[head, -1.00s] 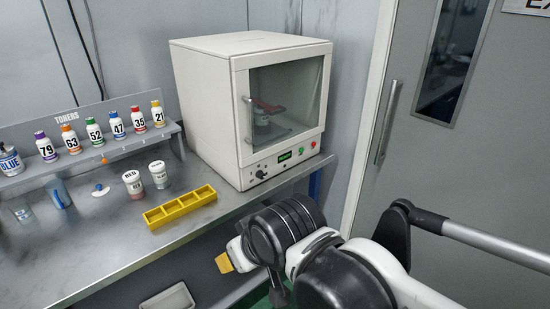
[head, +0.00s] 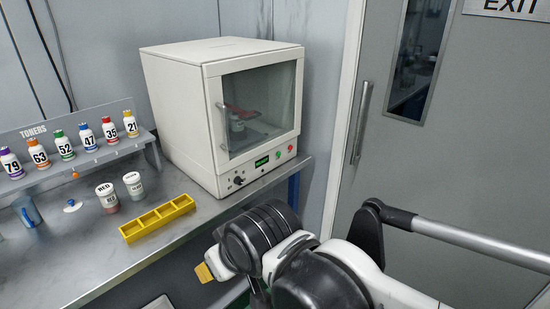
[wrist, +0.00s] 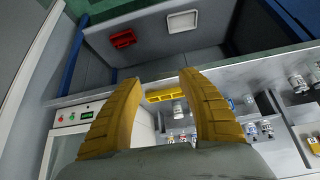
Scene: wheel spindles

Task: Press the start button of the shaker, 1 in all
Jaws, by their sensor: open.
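The shaker (head: 180,110) is a white box with a shut glass door, standing at the right end of the metal bench. Its lower front panel has a lit green display, a round green button (head: 278,155), a red button (head: 290,148) and a dark knob. In the wrist view the green button (wrist: 72,116) shows at the left, beside the red button (wrist: 60,118). My gripper (wrist: 160,82) is open and empty, its two yellow fingers apart, with the panel off to their left. In the head view only one yellow fingertip (head: 204,272) shows, in front of the bench.
A yellow tray (head: 130,233) with compartments, two white-lidded jars (head: 134,185) and a rack of numbered toner bottles (head: 64,147) stand on the bench, left of the shaker. A grey door (head: 440,165) is at the right.

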